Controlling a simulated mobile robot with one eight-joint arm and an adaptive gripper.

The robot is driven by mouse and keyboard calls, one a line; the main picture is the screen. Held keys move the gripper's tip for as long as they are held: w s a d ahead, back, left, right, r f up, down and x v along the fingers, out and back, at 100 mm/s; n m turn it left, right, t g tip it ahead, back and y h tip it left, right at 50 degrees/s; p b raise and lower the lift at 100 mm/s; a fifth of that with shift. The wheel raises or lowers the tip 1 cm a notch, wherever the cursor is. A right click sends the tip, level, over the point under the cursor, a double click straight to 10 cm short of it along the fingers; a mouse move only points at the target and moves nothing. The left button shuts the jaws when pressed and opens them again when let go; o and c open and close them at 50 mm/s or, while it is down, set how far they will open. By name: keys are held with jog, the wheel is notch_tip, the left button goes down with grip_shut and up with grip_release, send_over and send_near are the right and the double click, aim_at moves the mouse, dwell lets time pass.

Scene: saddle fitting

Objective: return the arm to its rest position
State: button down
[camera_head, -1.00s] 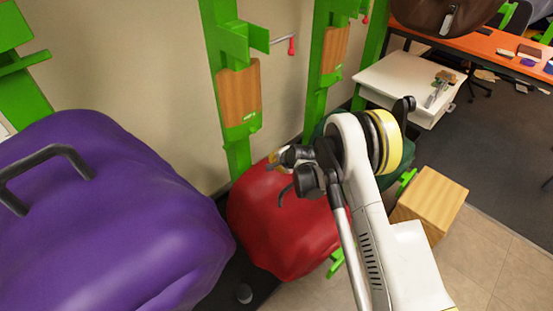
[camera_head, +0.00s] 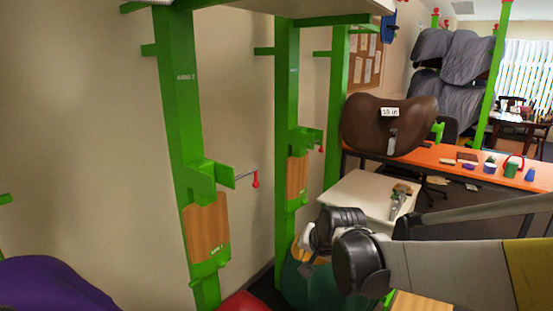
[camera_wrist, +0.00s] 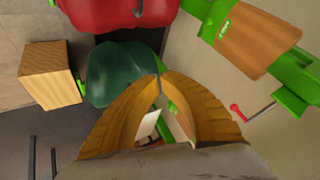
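My arm reaches in from the right edge of the head view. My gripper (camera_head: 305,260) is at its end, above and in front of a dark green rounded saddle (camera_head: 300,285). In the wrist view my gripper (camera_wrist: 160,75) shows two yellow-brown fingers that meet at their tips, with a narrow gap behind the tips and nothing held. The green saddle (camera_wrist: 122,72) lies beyond the tips there. The red saddle (camera_wrist: 115,15) is past it. I cannot tell the exact distance from the fingers to the green saddle.
Green posts (camera_head: 180,120) with brackets stand along the wall at left. A red-tipped hook (camera_head: 255,180) juts from one. A white table (camera_head: 350,195), an orange counter (camera_head: 460,165) and a brown saddle (camera_head: 388,125) are behind. A wooden block (camera_wrist: 48,85) stands beside the green saddle.

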jog(key=s+d+r+n, duration=0.1)
jog(key=s+d, duration=0.3)
jog(key=s, duration=0.4)
jog(key=s+d+n+h, duration=0.1)
jog(key=s+d, duration=0.3)
jog(key=s, duration=0.5)
jog(key=s+d+r+n+h, duration=0.1)
jog(key=s+d, duration=0.3)
jog(key=s, duration=0.5)
jog(key=shift+s+r+n, duration=0.15)
jog(key=shift+r+n, duration=0.2)
jog(key=shift+n, duration=0.15)
